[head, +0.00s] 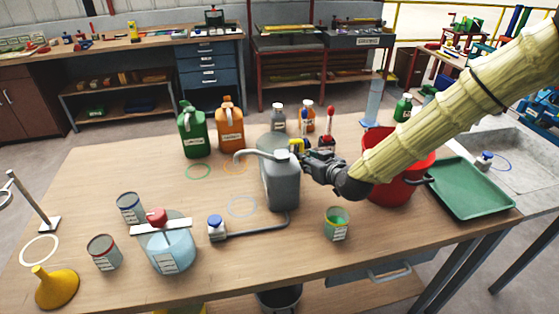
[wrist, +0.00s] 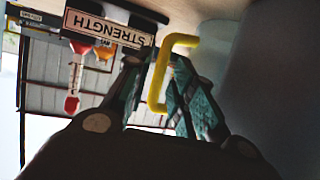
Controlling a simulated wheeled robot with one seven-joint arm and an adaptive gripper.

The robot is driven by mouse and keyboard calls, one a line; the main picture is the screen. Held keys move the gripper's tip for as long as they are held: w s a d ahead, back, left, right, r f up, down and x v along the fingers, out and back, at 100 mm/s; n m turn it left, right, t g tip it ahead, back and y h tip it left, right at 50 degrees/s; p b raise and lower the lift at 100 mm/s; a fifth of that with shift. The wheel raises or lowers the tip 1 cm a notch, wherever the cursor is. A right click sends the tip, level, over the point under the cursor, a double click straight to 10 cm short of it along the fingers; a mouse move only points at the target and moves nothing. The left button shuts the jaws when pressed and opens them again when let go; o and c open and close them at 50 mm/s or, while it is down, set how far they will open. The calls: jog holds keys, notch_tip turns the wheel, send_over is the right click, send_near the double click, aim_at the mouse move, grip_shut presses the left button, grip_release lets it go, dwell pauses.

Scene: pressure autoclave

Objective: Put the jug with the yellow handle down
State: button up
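The grey jug (head: 280,183) with a curved spout stands upright near the middle of the table in the head view. Its yellow handle (head: 296,146) faces my gripper (head: 312,160), which reaches in from the right. In the wrist view the yellow handle (wrist: 158,78) lies between the fingers of my gripper (wrist: 162,75), which appear closed on it. The fingertips are partly dark and blurred there. I cannot tell whether the jug's base touches the table. A pale blue ring (head: 242,206) lies on the table just left of the jug.
A green jug (head: 193,135) and an orange jug (head: 230,125) stand behind. A red bucket (head: 395,190) and green tray (head: 473,188) are right.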

jog(key=shift+w+a+f+p, duration=0.1)
jog(key=shift+w+a+p, duration=0.25)
jog(key=shift+w, duration=0.1)
jog(key=shift+p+x, duration=0.6)
jog(key=shift+x, duration=1.4)
grip_shut()
